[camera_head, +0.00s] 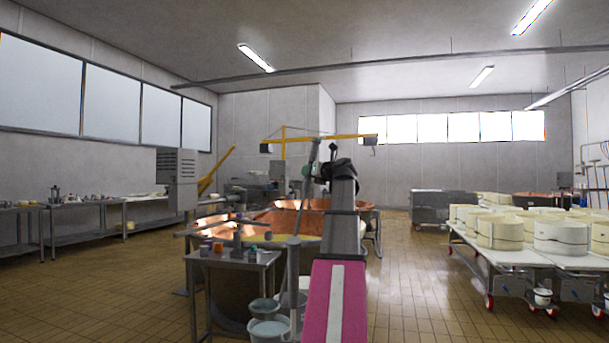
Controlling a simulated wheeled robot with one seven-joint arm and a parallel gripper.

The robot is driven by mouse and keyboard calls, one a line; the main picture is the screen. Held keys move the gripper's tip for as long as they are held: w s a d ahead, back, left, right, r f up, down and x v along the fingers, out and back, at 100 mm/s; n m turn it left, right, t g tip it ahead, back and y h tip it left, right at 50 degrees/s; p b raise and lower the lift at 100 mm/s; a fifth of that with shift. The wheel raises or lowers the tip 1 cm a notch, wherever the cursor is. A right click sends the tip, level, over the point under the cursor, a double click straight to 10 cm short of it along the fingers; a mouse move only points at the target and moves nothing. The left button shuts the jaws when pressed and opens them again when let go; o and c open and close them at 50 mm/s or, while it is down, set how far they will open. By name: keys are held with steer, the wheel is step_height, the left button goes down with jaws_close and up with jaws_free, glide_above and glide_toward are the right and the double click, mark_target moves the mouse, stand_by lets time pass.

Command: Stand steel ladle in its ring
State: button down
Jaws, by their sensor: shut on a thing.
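My gripper (326,172) is at the far end of my outstretched arm, over the near side of the copper vats. Its fingertips are small, dark and partly hidden by my wrist. It appears shut on a long thin grey rod, which I take for the steel ladle (304,195). The rod leans slightly, its top a little above the gripper and its lower part running down in front of the vat. I cannot make out the ladle's bowl. I cannot pick out the ring with certainty.
A small steel table (232,258) with jars stands in front of the copper vat (285,222). Buckets (268,327) stand beside it on the floor. Cheese moulds (500,234) fill wheeled tables at right. The tiled floor (415,280) between is clear.

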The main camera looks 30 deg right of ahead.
steer(key=s+r, duration=0.2)
steer(key=s, duration=1.8)
steer(key=shift+s, duration=0.3)
